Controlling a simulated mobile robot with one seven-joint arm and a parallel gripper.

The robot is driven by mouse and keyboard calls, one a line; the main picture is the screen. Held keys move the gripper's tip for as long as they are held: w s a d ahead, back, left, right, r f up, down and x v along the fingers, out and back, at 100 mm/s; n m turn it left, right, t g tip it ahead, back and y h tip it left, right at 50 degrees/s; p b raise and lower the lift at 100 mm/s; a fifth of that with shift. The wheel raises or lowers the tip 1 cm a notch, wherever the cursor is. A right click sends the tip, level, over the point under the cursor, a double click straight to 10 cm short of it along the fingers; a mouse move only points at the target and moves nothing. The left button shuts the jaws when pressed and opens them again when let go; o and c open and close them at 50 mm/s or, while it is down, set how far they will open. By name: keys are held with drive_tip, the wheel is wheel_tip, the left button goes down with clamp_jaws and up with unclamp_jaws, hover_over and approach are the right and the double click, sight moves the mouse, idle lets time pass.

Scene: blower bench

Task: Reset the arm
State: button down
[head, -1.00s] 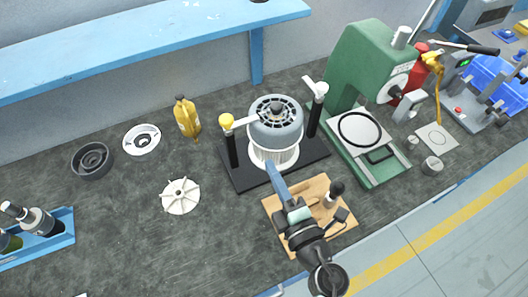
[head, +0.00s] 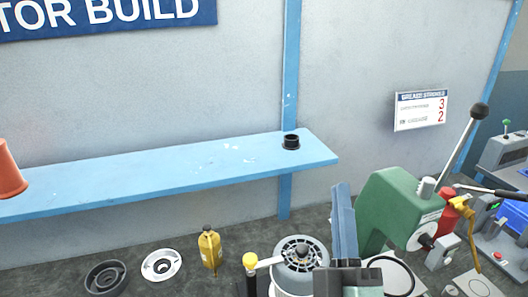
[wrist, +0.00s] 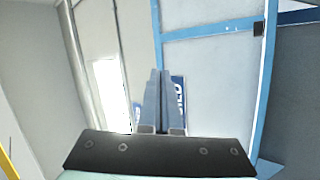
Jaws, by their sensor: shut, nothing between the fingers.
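My gripper (head: 343,215) is raised in front of the green press in the head view, its blue-grey fingers pointing up. In the wrist view my gripper (wrist: 159,76) has its two fingers together with nothing between them, facing the wall. Behind and beside it on the bench stands the motor (head: 299,251) with its slotted top, partly hidden at the bottom edge. The rest of my arm is mostly out of view below.
A green press (head: 392,208) with a long lever stands just right of my gripper. A blue shelf (head: 170,172) with a small black ring (head: 291,142) and an orange cone-like object (head: 8,172) runs along the wall.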

drive_tip(key=s+a+r+m+t+h, duration=0.15)
drive_tip(key=r+m+h, duration=0.35)
drive_tip(key=r, duration=0.5)
drive_tip(key=s+a+r+m+h, duration=0.1)
drive_tip(key=s+r+m+h, duration=0.1)
drive_tip(key=r+m, duration=0.7)
drive_tip(key=s+a+r+n+t+y, duration=0.1)
drive_tip(key=s+a+r+y, duration=0.4)
drive_tip(key=a+r+y, duration=0.2)
drive_tip(key=shift+a+r+y, duration=0.4)
drive_tip(key=shift+a+r, duration=0.2)
drive_tip(key=shift+r, duration=0.35)
